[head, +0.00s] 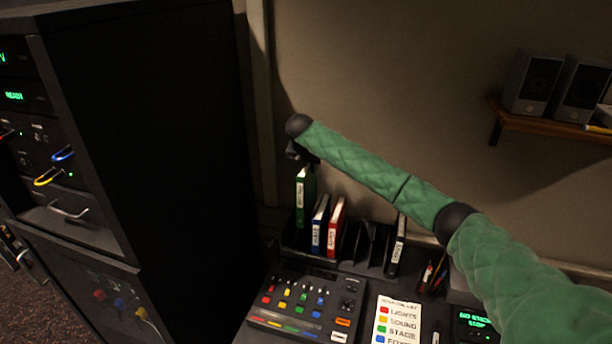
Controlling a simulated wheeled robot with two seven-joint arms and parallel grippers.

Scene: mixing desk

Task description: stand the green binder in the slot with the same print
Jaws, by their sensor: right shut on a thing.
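My right gripper (297,153) reaches in from the right and is shut on the top of the green binder (305,197). The green binder is upright, its pale spine label facing me, at the left end of the black slotted rack (298,243). Its top is higher than the other binders. I cannot tell whether its bottom is inside a slot or just above it. A blue binder (320,224) and a red binder (336,228) stand just right of it. A black binder (397,246) stands further right. The slot prints are too small to read. My left gripper is out of view.
Empty slots lie between the red and black binders. A control panel (305,303) with coloured knobs and a printed card (397,320) lie in front of the rack. A tall dark equipment cabinet (180,150) stands close on the left. Speakers (535,85) sit on a wall shelf (550,120).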

